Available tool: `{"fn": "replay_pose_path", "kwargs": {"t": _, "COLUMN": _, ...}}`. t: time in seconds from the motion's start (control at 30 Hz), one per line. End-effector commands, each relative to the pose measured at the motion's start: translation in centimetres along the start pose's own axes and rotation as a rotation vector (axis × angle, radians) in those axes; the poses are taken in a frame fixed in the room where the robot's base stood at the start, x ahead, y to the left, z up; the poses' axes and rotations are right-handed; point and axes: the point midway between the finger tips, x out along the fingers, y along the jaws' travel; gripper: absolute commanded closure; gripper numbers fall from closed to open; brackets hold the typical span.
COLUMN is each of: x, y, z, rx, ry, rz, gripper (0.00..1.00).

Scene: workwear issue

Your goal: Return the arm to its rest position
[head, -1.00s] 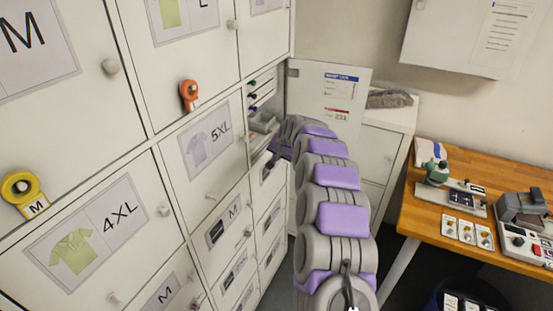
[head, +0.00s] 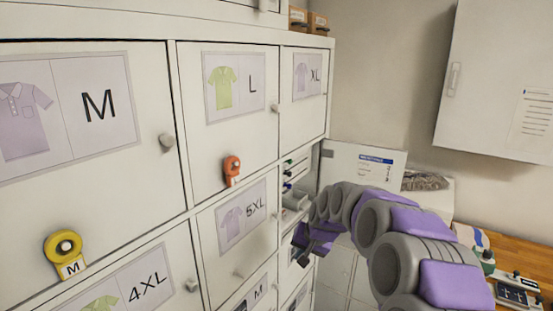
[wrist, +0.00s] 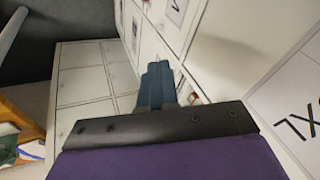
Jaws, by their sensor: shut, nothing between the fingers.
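My arm, grey with purple segments, bends in an arch from the lower right of the head view toward the lockers. My gripper (head: 303,254) is at its far end, angled down in front of the small locker doors, below the open compartment (head: 294,190). In the wrist view the two blue-grey fingers (wrist: 157,86) lie together, shut with nothing between them. Locker doors stand close to the fingers on the right in that view; I cannot tell the exact gap.
White lockers with shirt labels fill the left. An orange tag (head: 232,169) and a yellow tag (head: 64,254) hang on them. A door with papers (head: 358,168) stands open behind my arm. A wall cabinet (head: 497,85) and a wooden bench (head: 520,254) are at right.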

Motion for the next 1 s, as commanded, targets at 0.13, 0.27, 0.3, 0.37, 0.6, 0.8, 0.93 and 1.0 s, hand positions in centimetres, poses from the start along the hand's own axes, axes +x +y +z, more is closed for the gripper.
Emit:
{"fn": "replay_pose_path", "kwargs": {"t": 0.13, "x": -3.0, "y": 0.8, "z": 5.6, "rx": -0.066, "ry": -0.074, "rz": 0.027, "gripper": 1.00}}
{"fn": "replay_pose_path", "kwargs": {"t": 0.27, "x": -5.4, "y": 2.2, "z": 10.6, "rx": -0.118, "ry": -0.135, "rz": 0.060, "gripper": 1.00}}
{"fn": "replay_pose_path", "kwargs": {"t": 0.3, "x": -6.0, "y": 2.6, "z": 12.2, "rx": -0.134, "ry": -0.156, "rz": 0.073, "gripper": 1.00}}
{"fn": "replay_pose_path", "kwargs": {"t": 0.37, "x": -7.0, "y": 3.4, "z": 14.6, "rx": -0.154, "ry": -0.185, "rz": 0.092, "gripper": 1.00}}
{"fn": "replay_pose_path", "kwargs": {"t": 0.6, "x": -10.2, "y": 7.3, "z": 24.4, "rx": -0.215, "ry": -0.301, "rz": 0.182, "gripper": 1.00}}
{"fn": "replay_pose_path", "kwargs": {"t": 0.8, "x": -12.5, "y": 11.5, "z": 32.6, "rx": -0.237, "ry": -0.397, "rz": 0.258, "gripper": 1.00}}
{"fn": "replay_pose_path", "kwargs": {"t": 0.93, "x": -13.6, "y": 14.0, "z": 37.3, "rx": -0.235, "ry": -0.456, "rz": 0.298, "gripper": 1.00}}
{"fn": "replay_pose_path", "kwargs": {"t": 1.0, "x": -14.0, "y": 15.0, "z": 39.1, "rx": -0.233, "ry": -0.474, "rz": 0.313, "gripper": 1.00}}
